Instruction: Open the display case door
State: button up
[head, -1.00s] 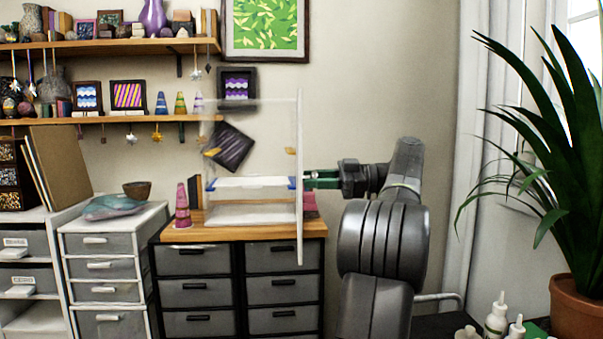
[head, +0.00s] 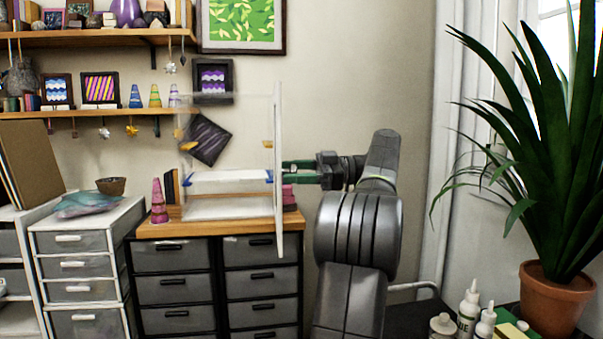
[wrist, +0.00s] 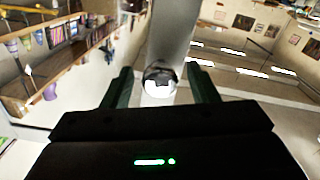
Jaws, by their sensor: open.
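The clear display case (head: 222,210) stands on the wooden top of a dark drawer cabinet. Its pale door (head: 279,236) shows nearly edge-on at the case's right side. It juts out toward the head camera, its lower end in front of the cabinet, so it stands swung open. My gripper (head: 286,172) is on the right of the door, with its green fingers pointing left at it. In the wrist view, my gripper (wrist: 160,88) has its fingers apart, with a shiny round knob (wrist: 160,78) between them. I cannot tell whether the fingers touch it.
The dark drawer cabinet (head: 174,290) is below the case, with a pink cone (head: 158,203) left of it. White drawers (head: 85,268) stand further left. Shelves (head: 90,113) hang on the wall. A potted plant (head: 556,300) and glue bottles (head: 468,308) are at right.

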jog(key=shift+d+f, duration=0.1)
jog(key=d+b, duration=0.7)
jog(key=b, duration=0.1)
jog(key=shift+w+d, duration=0.15)
jog(key=shift+w, duration=0.3)
